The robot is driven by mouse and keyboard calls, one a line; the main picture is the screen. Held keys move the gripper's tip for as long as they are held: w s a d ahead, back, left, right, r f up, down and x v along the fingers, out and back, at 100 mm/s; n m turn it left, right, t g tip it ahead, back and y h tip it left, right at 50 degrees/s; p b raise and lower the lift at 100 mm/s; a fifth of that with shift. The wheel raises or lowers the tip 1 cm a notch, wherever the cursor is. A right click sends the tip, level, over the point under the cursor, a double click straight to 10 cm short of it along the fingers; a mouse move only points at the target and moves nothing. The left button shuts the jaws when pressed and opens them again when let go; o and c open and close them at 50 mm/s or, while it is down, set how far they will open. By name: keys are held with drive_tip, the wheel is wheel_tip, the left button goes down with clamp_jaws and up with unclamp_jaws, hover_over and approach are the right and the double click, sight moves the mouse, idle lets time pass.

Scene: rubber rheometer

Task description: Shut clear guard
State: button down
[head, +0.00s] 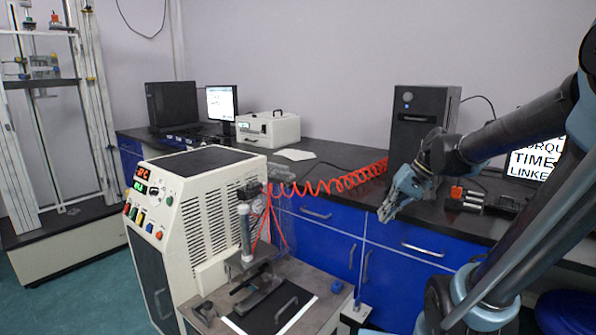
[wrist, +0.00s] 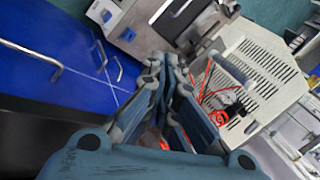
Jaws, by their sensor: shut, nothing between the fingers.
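The rheometer (head: 188,240) is a cream cabinet with a vented side, at the lower middle of the head view. Its grey press platform (head: 335,300) is at the lower front, with an upright cylinder (head: 245,225) and a bar handle (head: 286,310). I cannot clearly make out the clear guard or tell its position. My gripper (head: 387,213) is shut and empty, in the air to the right of the press, in front of the blue cabinets. In the wrist view my gripper (wrist: 168,62) points toward the machine, whose vented side (wrist: 262,70) shows at right.
A red coiled hose (head: 335,182) runs from the cylinder top toward the bench, between the machine and my arm. A dark bench (head: 345,152) over blue drawers (head: 318,235) stands behind. It carries a black tower (head: 425,115) and a white box (head: 270,128).

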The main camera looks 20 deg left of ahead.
drive_tip(key=w+a+r+n+g+y, duration=0.2)
drive_tip(key=w+a+r+g+y, duration=0.15)
drive_tip(key=w+a, duration=0.7)
drive_tip(key=w+a+r+n+g+y, duration=0.2)
drive_tip(key=w+a+r+y, duration=0.25)
drive_tip(key=w+a, duration=0.6)
drive_tip(key=s+r+x, duration=0.1)
drive_tip(key=x, duration=1.1)
drive_tip(key=shift+y, duration=0.3)
